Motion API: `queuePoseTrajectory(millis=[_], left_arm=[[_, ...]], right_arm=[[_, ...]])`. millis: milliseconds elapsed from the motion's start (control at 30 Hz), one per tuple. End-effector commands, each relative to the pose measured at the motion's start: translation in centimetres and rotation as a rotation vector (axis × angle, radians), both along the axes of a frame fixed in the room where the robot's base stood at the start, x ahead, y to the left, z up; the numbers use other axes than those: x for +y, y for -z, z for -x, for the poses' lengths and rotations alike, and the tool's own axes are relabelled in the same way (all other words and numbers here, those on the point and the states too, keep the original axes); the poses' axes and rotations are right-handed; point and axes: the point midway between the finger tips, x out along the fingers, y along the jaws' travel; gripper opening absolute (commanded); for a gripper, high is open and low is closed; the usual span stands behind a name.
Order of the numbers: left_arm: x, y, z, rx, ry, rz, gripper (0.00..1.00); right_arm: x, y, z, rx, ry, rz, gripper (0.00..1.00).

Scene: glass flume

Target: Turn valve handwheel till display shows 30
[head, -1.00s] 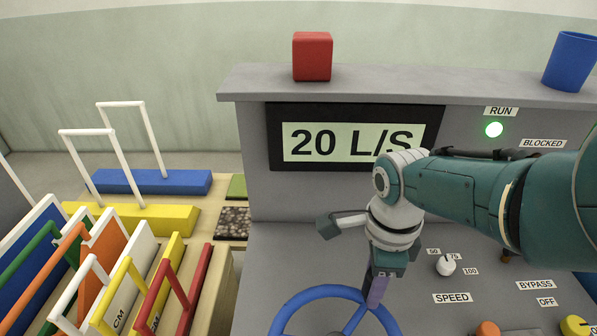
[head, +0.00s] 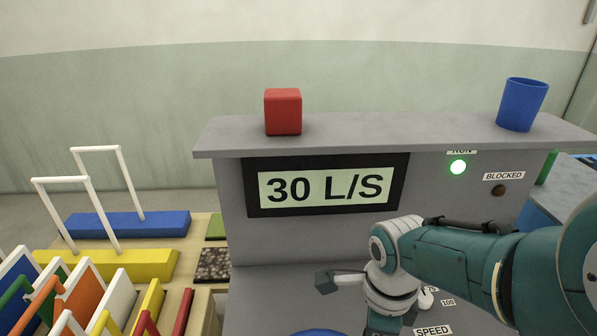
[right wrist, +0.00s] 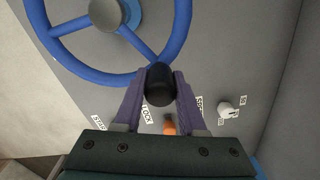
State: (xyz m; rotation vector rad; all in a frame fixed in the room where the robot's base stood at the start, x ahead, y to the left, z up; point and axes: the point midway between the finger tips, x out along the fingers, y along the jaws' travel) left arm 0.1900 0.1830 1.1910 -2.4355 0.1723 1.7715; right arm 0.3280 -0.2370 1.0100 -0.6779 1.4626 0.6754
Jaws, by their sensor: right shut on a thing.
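The display (head: 325,188) on the upright panel reads 30 L/S in the head view. The blue valve handwheel (right wrist: 183,28) fills the top left of the right wrist view; only a sliver of its rim (head: 320,332) shows at the bottom of the head view. My right gripper (right wrist: 160,76) is shut on the wheel's dark knob (right wrist: 160,88), which sits between the two purple fingers at the rim. In the head view its fingers are below the picture edge. My left gripper is not in view.
The green RUN lamp (head: 458,167) is lit; the BLOCKED lamp (head: 498,191) is dark. A red block (head: 283,111) and a blue cup (head: 522,104) stand on the panel's top ledge. A white speed knob (right wrist: 227,110) is right of my fingers. Coloured racked pieces stand at left.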

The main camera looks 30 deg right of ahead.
Motion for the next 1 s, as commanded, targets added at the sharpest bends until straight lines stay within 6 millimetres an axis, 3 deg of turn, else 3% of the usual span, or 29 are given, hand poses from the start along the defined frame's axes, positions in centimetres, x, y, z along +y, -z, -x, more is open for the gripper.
queuePoseTrajectory(millis=[167, 200, 433, 767, 1000], left_arm=[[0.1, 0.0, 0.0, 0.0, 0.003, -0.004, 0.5], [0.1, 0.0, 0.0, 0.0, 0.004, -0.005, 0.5], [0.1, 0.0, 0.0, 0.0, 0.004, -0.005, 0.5], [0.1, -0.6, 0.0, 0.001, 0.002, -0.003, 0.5], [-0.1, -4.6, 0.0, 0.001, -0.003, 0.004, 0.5]], right_arm=[[0.1, -0.1, 0.0, 0.002, -0.004, -0.002, 0.0], [0.2, -0.1, 0.0, 0.002, -0.004, -0.002, 0.43], [0.1, 0.0, 0.0, 0.001, -0.002, -0.002, 0.69], [0.1, -0.7, 0.0, 0.0, -0.001, -0.001, 0.69], [0.1, -5.1, 0.0, -0.001, -0.001, -0.002, 0.69]])
